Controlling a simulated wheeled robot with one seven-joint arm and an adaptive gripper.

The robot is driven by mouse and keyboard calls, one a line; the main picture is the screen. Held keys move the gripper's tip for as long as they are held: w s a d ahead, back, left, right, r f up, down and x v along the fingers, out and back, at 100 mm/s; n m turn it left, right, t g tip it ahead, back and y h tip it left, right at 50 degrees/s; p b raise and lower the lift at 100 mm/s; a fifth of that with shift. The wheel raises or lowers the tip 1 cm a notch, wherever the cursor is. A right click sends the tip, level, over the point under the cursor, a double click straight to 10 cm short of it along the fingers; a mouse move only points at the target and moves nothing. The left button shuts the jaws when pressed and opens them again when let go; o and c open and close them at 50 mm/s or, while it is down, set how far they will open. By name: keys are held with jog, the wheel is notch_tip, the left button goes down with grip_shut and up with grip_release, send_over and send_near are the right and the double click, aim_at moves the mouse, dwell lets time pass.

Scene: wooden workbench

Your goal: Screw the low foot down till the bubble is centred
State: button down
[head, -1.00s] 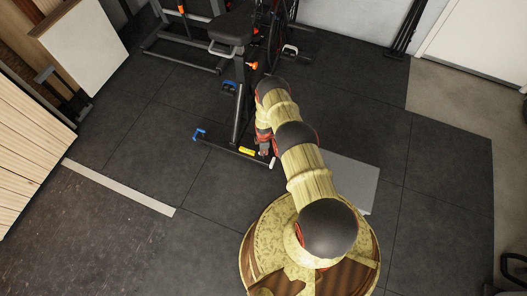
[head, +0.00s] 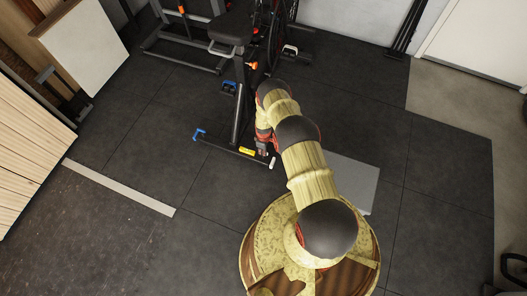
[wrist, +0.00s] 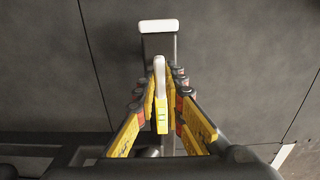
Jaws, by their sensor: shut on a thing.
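A dark floor bar (head: 222,144) of the exercise bike has a blue cap (head: 199,133) at its left end and a white cap (head: 271,162) at its right end. A small yellow piece (head: 247,151), perhaps the level, lies on the bar near the white cap. My gripper (head: 262,153) is low over the bar's right end, partly hidden by my arm. In the wrist view, my gripper's fingers (wrist: 160,82) are shut on a narrow pale-and-yellow piece (wrist: 159,78). The white cap (wrist: 158,26) shows beyond the fingertips.
The exercise bike (head: 240,75) stands behind the bar. A grey flat plate (head: 350,183) lies on the floor right of my arm. Dark floor mats (head: 150,115) are clear to the left, and a pale strip (head: 120,187) crosses the floor there.

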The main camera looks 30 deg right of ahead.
jog(key=shift+s+f, duration=0.1)
jog(key=shift+f, duration=0.05)
jog(key=c, duration=1.9)
grip_release()
jog(key=shift+w+r, duration=0.2)
jog(key=shift+r, duration=0.5)
notch_tip(320, 180, up, 11)
jog(key=shift+s+f, duration=0.1)
jog(key=shift+f, duration=0.05)
